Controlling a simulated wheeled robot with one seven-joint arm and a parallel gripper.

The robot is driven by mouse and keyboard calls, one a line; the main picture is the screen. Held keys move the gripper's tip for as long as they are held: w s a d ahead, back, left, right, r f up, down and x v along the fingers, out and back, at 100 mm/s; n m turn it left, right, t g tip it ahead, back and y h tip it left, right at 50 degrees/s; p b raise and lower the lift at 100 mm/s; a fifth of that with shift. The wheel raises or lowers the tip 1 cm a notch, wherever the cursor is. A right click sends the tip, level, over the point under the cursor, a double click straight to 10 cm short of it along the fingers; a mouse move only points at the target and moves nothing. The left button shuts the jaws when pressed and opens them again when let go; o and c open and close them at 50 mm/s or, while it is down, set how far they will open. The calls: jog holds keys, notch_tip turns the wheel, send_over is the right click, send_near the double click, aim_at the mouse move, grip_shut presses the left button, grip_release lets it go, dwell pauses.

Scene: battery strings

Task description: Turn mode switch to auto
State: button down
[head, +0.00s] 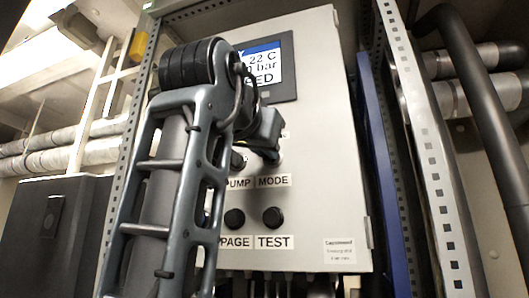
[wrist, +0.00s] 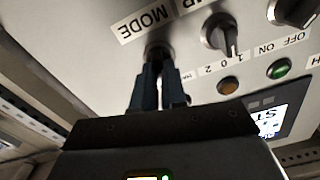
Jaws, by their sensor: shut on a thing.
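The mode switch (wrist: 157,50) sits beside the MODE label (wrist: 143,24) on the panel in the wrist view. My gripper (wrist: 160,68) is shut on it, with the two dark fingers on either side of its knob. The fingers cover most of the knob, and I cannot tell which position it points to.
Another rotary switch (wrist: 222,34) with a 1 0 2 scale stands close beside my gripper. An orange lamp (wrist: 228,87) and a green lamp (wrist: 280,69) are nearby. Below the labels are black PAGE (head: 234,219) and TEST (head: 272,217) buttons. A display (head: 265,67) is above.

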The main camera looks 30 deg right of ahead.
jog(key=m+b, duration=0.1)
jog(key=m, duration=0.5)
jog(key=shift+s+f, duration=0.1)
jog(key=shift+b, duration=0.3)
dwell(0.3)
jog(key=c, duration=1.2)
grip_release()
jog(key=b+v, duration=0.1)
jog(key=v, duration=0.6)
jog(key=shift+s+a+b, duration=0.25)
jog(key=shift+s+b, duration=0.05)
jog(key=shift+b, duration=0.1)
